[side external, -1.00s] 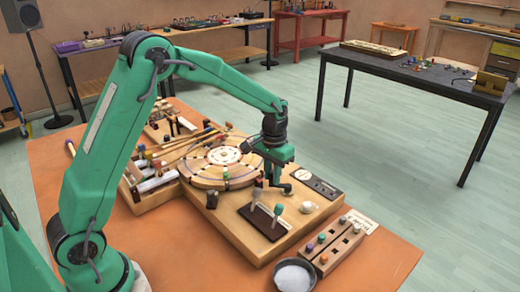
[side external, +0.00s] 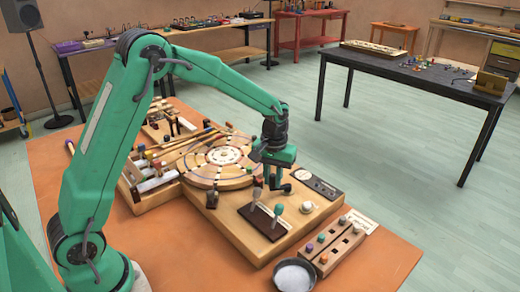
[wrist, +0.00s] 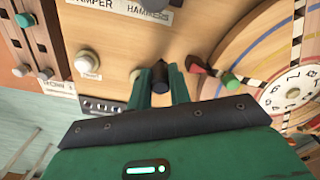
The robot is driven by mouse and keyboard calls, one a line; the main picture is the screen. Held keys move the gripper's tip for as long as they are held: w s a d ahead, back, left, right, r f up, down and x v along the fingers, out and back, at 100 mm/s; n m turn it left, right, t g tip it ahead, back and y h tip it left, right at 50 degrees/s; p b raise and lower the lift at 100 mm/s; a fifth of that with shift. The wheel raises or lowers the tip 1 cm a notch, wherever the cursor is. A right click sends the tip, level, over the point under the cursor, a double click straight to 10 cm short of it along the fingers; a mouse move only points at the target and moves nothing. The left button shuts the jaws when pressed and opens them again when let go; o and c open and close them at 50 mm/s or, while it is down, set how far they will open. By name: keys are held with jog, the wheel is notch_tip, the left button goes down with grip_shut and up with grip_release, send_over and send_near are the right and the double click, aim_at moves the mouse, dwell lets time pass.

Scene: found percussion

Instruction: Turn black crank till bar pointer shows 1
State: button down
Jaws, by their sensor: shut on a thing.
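My gripper (wrist: 160,82) is shut on the black crank's knob (wrist: 159,70), seen between its green fingers in the wrist view. In the side view my gripper (side external: 277,184) is low over the wooden box, right of the round wheel (side external: 188,182). The wheel's white numbered centre (wrist: 292,90) shows at the right edge of the wrist view, partly cut off. A red wedge (wrist: 196,66) and a green peg (wrist: 230,80) are by its rim. I cannot tell which number the bar pointer shows.
A white knob (wrist: 87,63) and a dark panel (wrist: 98,105) are near the crank.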

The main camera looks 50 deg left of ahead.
aim_at(273, 175)
jog(key=c, duration=1.3)
grip_release()
jog(key=shift+r, duration=0.2)
jog(key=shift+r, duration=3.8)
